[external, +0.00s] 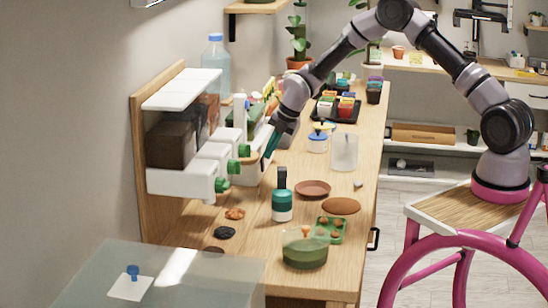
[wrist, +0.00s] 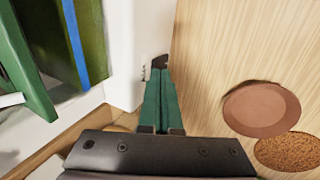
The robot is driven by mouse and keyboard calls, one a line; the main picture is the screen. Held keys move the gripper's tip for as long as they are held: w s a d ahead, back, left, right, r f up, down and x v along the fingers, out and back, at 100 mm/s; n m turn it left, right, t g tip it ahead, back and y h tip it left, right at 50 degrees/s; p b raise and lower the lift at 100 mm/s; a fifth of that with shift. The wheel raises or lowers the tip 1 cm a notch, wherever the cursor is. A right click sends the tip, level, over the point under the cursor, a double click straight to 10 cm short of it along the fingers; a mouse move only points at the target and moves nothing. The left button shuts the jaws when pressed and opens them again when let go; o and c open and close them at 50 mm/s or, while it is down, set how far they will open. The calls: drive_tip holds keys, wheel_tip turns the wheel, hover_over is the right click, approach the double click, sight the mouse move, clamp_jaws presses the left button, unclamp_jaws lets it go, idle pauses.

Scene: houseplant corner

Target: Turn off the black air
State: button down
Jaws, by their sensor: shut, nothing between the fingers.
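I cannot pick out a black air device for certain in either view. My gripper (external: 268,148) has teal-green fingers pressed together and points down beside the right end of the white dispenser unit (external: 180,183). In the wrist view the shut fingers (wrist: 160,75) reach toward a white panel (wrist: 128,40) at the bench top. A small black piece (wrist: 160,61) shows right at the fingertips; I cannot tell whether it is a switch or part of the fingers, nor whether they touch it.
Green knobs (external: 221,185) stick out from the dispenser's front. A black lump (external: 224,232) lies near the front.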

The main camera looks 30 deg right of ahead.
drive_tip(key=v, duration=1.2)
drive_tip(key=shift+s+d+f, duration=0.2)
drive_tip(key=shift+s+d, duration=0.05)
drive_tip(key=s+d+r+m+t+h, duration=0.1)
drive_tip(key=s+d+r+m, duration=0.6)
drive_tip(key=r, duration=0.3)
drive_tip(key=s+d+r+m+t+h, duration=0.1)
drive_tip(key=s+d+r+m, duration=0.65)
drive_tip(key=r, duration=0.25)
drive_tip(key=s+d+r+m, duration=0.1)
drive_tip(key=s+d+m, duration=0.2)
drive_tip(key=s+m, duration=0.2)
drive_tip(key=s+d+r+m+t, duration=0.1)
drive_tip(key=s+d+r+m, duration=0.1)
drive_tip(key=s+m, duration=0.4)
drive_tip(key=s+d+r+m, duration=0.2)
drive_tip(key=s+m, duration=0.3)
drive_tip(key=s, duration=0.7)
drive_tip(key=shift+s+d+r+m+t, duration=0.25)
drive_tip(key=shift+s+d+m+t, duration=0.1)
drive_tip(key=shift+d, duration=0.45)
